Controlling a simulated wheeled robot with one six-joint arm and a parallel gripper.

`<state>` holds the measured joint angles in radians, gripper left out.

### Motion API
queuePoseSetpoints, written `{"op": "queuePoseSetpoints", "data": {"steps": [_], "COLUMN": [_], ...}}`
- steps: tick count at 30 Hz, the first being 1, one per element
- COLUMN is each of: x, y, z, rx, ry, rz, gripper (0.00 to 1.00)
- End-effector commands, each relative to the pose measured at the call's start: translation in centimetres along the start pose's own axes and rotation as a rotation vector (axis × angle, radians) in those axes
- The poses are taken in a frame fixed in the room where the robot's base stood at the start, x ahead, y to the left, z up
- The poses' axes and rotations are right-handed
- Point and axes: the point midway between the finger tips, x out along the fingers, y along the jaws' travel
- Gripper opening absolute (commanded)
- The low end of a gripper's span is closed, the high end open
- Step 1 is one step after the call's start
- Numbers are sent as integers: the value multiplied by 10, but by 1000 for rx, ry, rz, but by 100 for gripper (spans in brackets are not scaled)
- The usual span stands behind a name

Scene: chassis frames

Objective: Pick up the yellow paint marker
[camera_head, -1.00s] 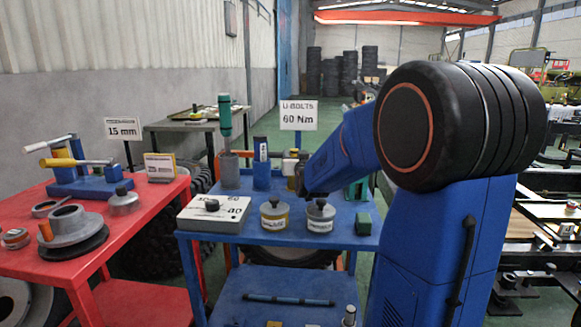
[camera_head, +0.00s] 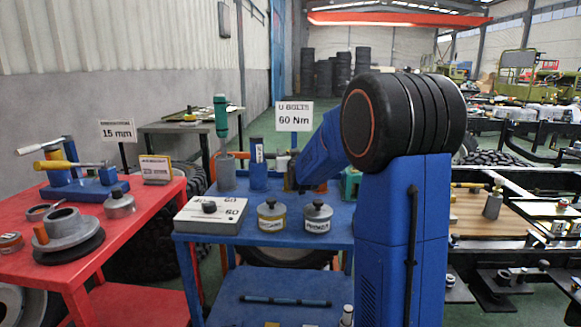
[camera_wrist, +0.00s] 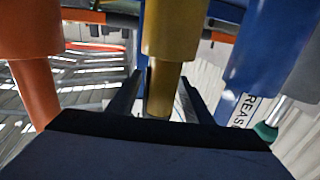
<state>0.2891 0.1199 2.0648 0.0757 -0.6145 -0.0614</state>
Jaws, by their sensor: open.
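The yellow paint marker (camera_wrist: 165,45) shows in the wrist view as a gold-yellow cylinder with a narrower end. It stands in the gap between the two fingers of my gripper (camera_wrist: 160,90). The fingers are apart, one on each side of the marker, and I cannot tell whether either touches it. In the head view my gripper (camera_head: 292,182) is low over the back of the blue cart (camera_head: 262,284), small and dark, partly hidden by my arm. The marker cannot be made out clearly there.
In the wrist view an orange cylinder (camera_wrist: 32,60) is close on the left, and a blue tube (camera_wrist: 255,50) with a partly readable label is on the right. Two lidded tins (camera_head: 271,216) (camera_head: 317,217) stand at the cart's front. A red table (camera_head: 130,225) is left.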

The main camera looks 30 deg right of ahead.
Motion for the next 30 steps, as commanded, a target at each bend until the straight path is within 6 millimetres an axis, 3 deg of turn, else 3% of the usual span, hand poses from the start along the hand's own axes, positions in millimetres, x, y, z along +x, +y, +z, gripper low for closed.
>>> {"op": "queuePoseSetpoints", "data": {"steps": [4, 10, 20, 30], "x": [0, 0, 0, -1], "y": [0, 0, 0, 0], "z": [0, 0, -4, -58], "rx": [0, 0, 0, 0], "ry": [0, 1, 2, 5], "rz": [0, 0, 0, 0], "gripper": [46, 1, 1, 1]}}
